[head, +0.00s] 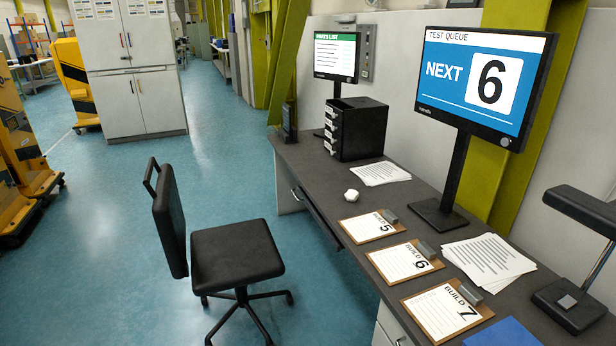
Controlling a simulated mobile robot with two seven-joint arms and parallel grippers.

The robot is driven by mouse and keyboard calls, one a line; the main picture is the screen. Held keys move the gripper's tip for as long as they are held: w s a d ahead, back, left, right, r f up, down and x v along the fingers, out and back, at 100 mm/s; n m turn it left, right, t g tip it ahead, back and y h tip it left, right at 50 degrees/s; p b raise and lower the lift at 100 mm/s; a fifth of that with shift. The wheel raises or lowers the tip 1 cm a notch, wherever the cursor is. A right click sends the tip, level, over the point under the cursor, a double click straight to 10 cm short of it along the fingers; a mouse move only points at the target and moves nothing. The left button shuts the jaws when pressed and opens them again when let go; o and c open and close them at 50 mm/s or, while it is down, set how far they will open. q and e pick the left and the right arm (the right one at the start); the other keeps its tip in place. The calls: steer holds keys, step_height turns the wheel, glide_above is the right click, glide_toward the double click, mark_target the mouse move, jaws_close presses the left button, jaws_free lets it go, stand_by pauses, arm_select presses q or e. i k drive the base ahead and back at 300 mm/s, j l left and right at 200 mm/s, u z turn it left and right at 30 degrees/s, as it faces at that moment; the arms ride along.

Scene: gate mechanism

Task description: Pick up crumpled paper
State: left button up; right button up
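A small white crumpled paper ball (351,195) lies on the dark grey desk (318,178), near its front edge. It sits in front of a stack of printed sheets (380,173) and just behind the clipboard marked 5 (371,227). Nothing touches or covers the paper ball. Neither of my grippers shows in the head view.
Clipboards marked 6 (405,260) and 7 (447,312) lie nearer. A monitor reading NEXT 6 (478,80), a black drawer box (357,130) and a desk lamp (570,304) stand on the desk. A black chair (236,252) blocks floor before it; blue floor (110,230) is open leftward.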

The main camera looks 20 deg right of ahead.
mark_target(352, 195)
steer(key=i+z, duration=0.5)
steer(key=i, duration=0.2)
steer(key=i+j+z, duration=0.25)
steer(key=i+z, duration=0.2)
steer(key=i, duration=0.25)
